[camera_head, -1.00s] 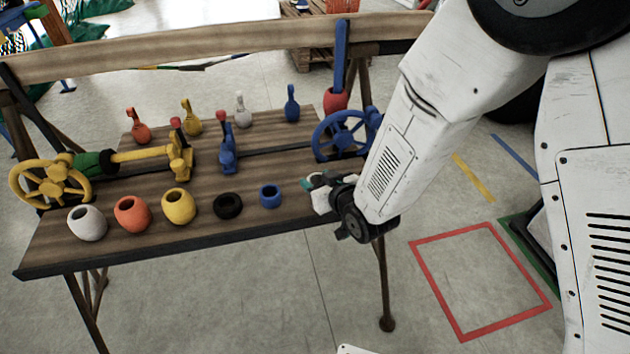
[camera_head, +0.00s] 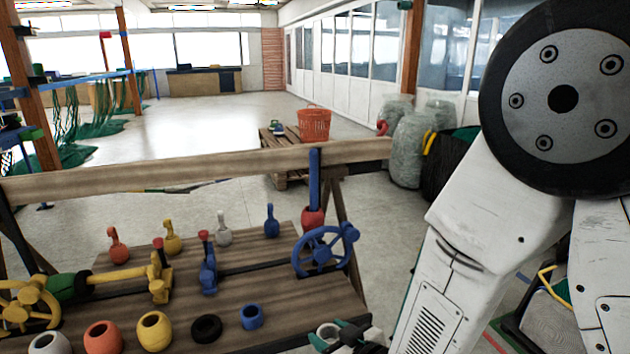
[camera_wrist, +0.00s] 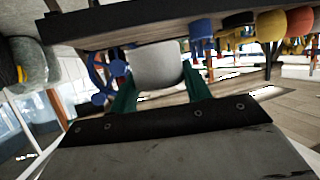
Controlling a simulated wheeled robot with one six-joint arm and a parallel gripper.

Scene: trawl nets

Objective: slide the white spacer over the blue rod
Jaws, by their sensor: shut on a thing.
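The white spacer (camera_head: 328,332) is held in my gripper (camera_head: 335,338), low in the head view beside the table's right front corner. In the wrist view the spacer (camera_wrist: 160,66) sits between the two green fingers of my gripper (camera_wrist: 158,72), which are shut on it. The blue rod (camera_head: 315,175) stands upright at the table's right back, in front of the wooden rail. A red spacer (camera_head: 312,218) is around its lower part. My gripper is in front of the rod and apart from it.
A blue handwheel (camera_head: 325,250) stands close in front of the rod. A front row has another white spacer (camera_head: 50,343), orange, yellow, black and blue (camera_head: 252,317) ones. Handled pieces stand behind. A yellow rod (camera_head: 118,276) with a green spacer (camera_head: 68,288) lies at the left.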

